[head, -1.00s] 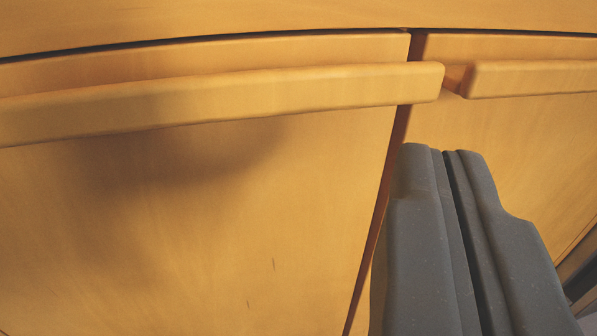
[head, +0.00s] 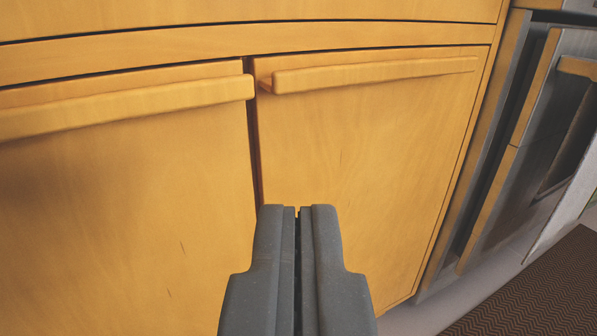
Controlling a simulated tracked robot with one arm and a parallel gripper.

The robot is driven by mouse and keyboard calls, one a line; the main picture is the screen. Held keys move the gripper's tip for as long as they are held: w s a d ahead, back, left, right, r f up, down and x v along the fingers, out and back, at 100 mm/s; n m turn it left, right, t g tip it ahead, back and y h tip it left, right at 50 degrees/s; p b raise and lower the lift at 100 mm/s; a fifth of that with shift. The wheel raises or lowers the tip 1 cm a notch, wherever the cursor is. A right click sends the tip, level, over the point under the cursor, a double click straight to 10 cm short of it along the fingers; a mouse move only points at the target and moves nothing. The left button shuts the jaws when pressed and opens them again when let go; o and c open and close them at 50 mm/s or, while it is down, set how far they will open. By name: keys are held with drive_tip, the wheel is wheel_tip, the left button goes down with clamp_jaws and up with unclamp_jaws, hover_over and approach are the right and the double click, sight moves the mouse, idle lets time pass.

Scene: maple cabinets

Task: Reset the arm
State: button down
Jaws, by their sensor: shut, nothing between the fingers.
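My gripper (head: 297,212) is at the bottom middle of the head view. Its two dark grey fingers are shut against each other with nothing between them. It points at the maple cabinet front, a little right of the dark gap between the left cabinet door (head: 130,210) and the right cabinet door (head: 370,160). Both doors look closed. The fingers cover the lower part of the gap. I cannot tell how far the fingertips are from the doors.
Long wooden handles stick out near the door tops, a left handle (head: 130,107) and a right handle (head: 375,73). At right stands a grey-fronted unit (head: 545,120) with wood edges. A dark patterned mat (head: 540,290) lies on the pale floor (head: 425,315) at lower right.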

wheel_tip(320, 180, up, 34)
drive_tip(key=w+a+h, duration=0.3)
drive_tip(key=s+a+r+g+p, duration=0.1)
drive_tip(key=s+a+r, duration=0.1)
drive_tip(key=r, duration=0.5)
drive_tip(key=s+a+r, duration=0.2)
drive_tip(key=s+r, duration=0.1)
drive_tip(key=r, duration=0.3)
drive_tip(key=s+a+r+m+g, duration=0.1)
drive_tip(key=s+a+r, duration=0.3)
drive_tip(key=s+r, duration=0.4)
drive_tip(key=s+a+r, duration=0.3)
drive_tip(key=s+r, duration=0.3)
drive_tip(key=r, duration=0.4)
drive_tip(key=s+a+r, duration=0.2)
drive_tip(key=s+r, duration=0.1)
drive_tip(key=s, duration=0.4)
drive_tip(key=s+a+r+y, duration=0.1)
drive_tip(key=s+a+r, duration=0.2)
drive_tip(key=s, duration=0.3)
drive_tip(key=s+a+r+y+p, duration=0.1)
drive_tip(key=s+a+r, duration=0.1)
drive_tip(key=s, duration=0.5)
drive_tip(key=shift+s+a+r+g, duration=0.3)
drive_tip(key=shift+s+r, duration=0.05)
drive_tip(key=shift+r, duration=0.2)
